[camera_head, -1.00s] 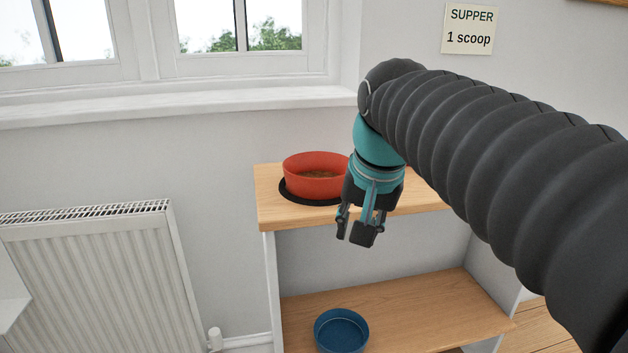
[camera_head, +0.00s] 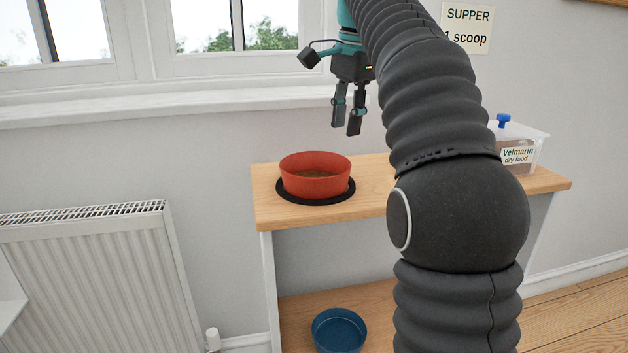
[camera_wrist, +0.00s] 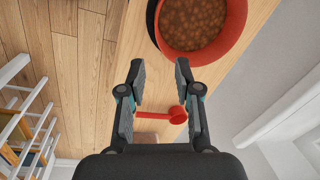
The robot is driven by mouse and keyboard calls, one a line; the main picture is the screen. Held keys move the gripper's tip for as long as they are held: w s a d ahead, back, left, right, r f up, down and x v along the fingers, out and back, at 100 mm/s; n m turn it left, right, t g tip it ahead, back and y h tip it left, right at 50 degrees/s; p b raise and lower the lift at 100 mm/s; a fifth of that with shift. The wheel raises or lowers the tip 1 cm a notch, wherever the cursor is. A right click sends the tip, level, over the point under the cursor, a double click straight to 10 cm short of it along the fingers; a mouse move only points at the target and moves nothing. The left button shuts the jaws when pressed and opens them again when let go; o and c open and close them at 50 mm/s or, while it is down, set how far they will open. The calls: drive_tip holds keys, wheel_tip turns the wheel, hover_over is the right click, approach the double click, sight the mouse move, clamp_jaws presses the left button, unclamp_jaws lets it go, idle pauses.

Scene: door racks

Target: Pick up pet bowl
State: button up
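A red bowl (camera_head: 316,183) filled with brown kibble stands upright on a round black mat (camera_head: 344,195) on the shelf unit's top. In the wrist view the red bowl (camera_wrist: 232,45) shows at the top edge, partly cut off, beyond my fingertips. A blue bowl (camera_head: 338,330), looking empty, sits on the lower shelf. My gripper (camera_head: 346,130) is up in the air, above and slightly right of the red bowl, pointing down. In the wrist view my gripper (camera_wrist: 160,70) has its fingers apart with nothing between the tips. It touches neither bowl.
A clear tub of dry food (camera_head: 518,150) with a blue knob stands at the shelf's right. A red scoop (camera_wrist: 177,115) shows below my fingers in the wrist view. A radiator (camera_head: 95,280) is at left; a window sill (camera_head: 150,107) runs behind.

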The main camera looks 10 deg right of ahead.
sight(339, 184)
drive_tip(key=f, duration=0.4)
drive_tip(key=w+f+b, duration=0.1)
drive_tip(key=f, duration=0.3)
drive_tip(key=f+b, duration=0.1)
drive_tip(key=f, duration=0.4)
drive_tip(key=shift+w+a, duration=0.25)
drive_tip(key=shift+w, duration=0.1)
drive_tip(key=shift+c, duration=0.2)
clamp_jaws()
